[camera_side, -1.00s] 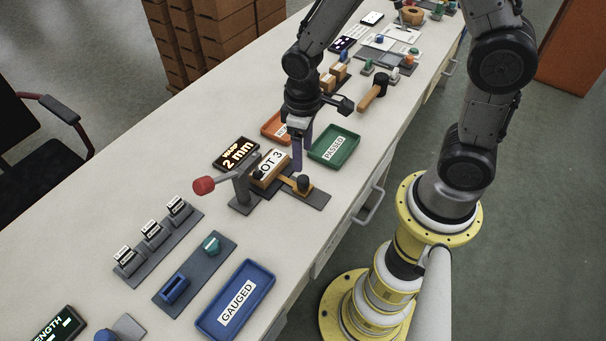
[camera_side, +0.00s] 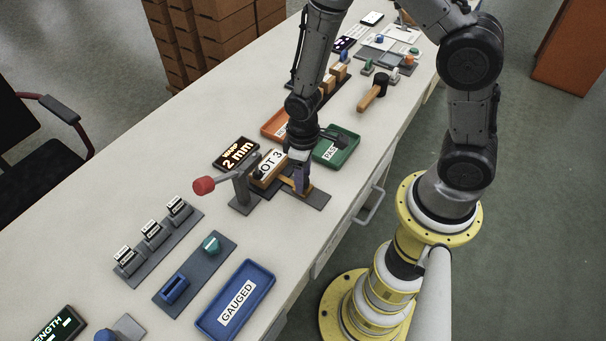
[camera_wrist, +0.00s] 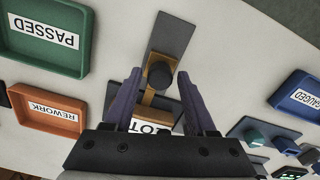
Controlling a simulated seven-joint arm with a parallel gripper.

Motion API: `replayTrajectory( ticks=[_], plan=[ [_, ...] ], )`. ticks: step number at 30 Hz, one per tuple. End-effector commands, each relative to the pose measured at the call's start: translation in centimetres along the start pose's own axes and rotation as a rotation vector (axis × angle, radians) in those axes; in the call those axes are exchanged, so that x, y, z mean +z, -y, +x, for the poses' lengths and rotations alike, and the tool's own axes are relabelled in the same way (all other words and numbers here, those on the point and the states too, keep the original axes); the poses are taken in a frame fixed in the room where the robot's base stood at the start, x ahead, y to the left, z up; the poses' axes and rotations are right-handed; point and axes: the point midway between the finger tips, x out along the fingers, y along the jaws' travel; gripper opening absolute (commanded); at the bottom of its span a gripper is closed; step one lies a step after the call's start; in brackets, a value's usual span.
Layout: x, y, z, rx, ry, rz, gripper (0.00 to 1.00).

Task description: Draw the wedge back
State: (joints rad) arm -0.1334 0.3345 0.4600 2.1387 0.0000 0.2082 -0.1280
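The wedge (camera_wrist: 149,98) is a flat orange-yellow piece with a black round knob (camera_wrist: 160,74) standing on it. It lies on a dark grey plate (camera_side: 319,200), its far end at the tan block labelled LOT 3 (camera_side: 268,170). In the side view, my gripper hides the knob and part of the wedge. My gripper (camera_wrist: 158,75) points down over the wedge with its purple fingers apart, one on each side of the knob. A gap shows between each finger and the knob. The gripper (camera_side: 302,187) holds nothing.
A grey clamp with a red-ended lever (camera_side: 203,185) stands left of the block. A display reading WARP 2 mm (camera_side: 236,153) is behind it. Green PASSED (camera_side: 349,154) and orange REWORK (camera_wrist: 47,108) trays lie close by. A blue GAUGED tray (camera_side: 262,279) is nearer the camera.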

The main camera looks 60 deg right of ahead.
Motion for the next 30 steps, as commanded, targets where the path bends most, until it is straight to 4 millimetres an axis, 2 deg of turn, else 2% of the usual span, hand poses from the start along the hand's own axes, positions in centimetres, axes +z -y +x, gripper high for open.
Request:
replayTrajectory(
  ticks=[1,6,9,30],
  plan=[
    [-0.01,0.00,-0.02,0.000,0.000,0.000,0.45],
    [-0.01,0.00,-0.03,0.000,0.000,0.000,0.15],
    [-0.01,0.00,-0.04,0.000,0.000,0.000,0.00],
    [-0.02,-0.01,-0.07,0.000,0.000,0.000,0.00]
  ],
)
